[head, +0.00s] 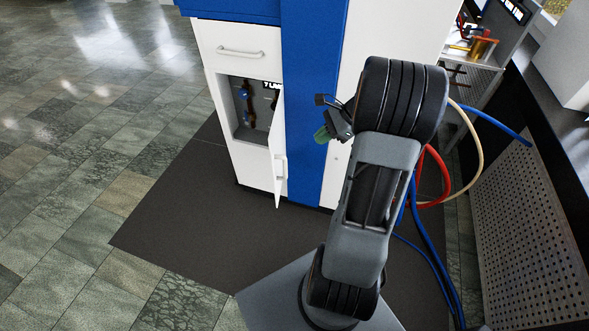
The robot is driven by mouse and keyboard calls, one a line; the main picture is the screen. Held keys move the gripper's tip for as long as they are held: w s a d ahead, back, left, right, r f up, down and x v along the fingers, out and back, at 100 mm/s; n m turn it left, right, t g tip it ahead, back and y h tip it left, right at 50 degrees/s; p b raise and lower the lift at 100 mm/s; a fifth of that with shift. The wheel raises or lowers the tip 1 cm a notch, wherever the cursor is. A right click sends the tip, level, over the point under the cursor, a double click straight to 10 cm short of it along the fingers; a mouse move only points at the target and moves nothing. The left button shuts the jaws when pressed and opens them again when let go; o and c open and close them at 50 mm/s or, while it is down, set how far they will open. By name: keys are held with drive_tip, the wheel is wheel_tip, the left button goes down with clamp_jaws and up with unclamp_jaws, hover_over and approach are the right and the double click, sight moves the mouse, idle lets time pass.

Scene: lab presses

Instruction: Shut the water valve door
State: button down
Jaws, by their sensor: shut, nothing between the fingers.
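The water valve door (279,150) is a narrow white panel with a small handle (283,168). It stands open, swung outward at the right side of a recess (242,110) in the white cabinet. Inside the recess are dark valves with blue parts (244,96); the door hides part of the right side. My gripper (321,134) is to the right of the door, in front of the blue panel in the picture, and apart from the door as far as I can tell. It is shut and empty, with dark parts and a green piece.
A white drawer (240,50) with a handle is above the recess. A blue column (313,80) stands right of the door. Red, cream and blue hoses (433,180) hang at right by a perforated panel (525,230). The dark mat (185,215) and tiled floor at left are clear.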

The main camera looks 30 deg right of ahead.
drive_tip(key=d+f+m+t+y+b, duration=0.1)
drive_tip(key=d+f+m, duration=0.2)
drive_tip(key=d+f, duration=0.15)
drive_tip(key=w+a+r+b+x, duration=0.1)
drive_tip(key=a+r+x, duration=0.1)
drive_tip(key=x, duration=1.1)
drive_tip(key=shift+r, duration=0.15)
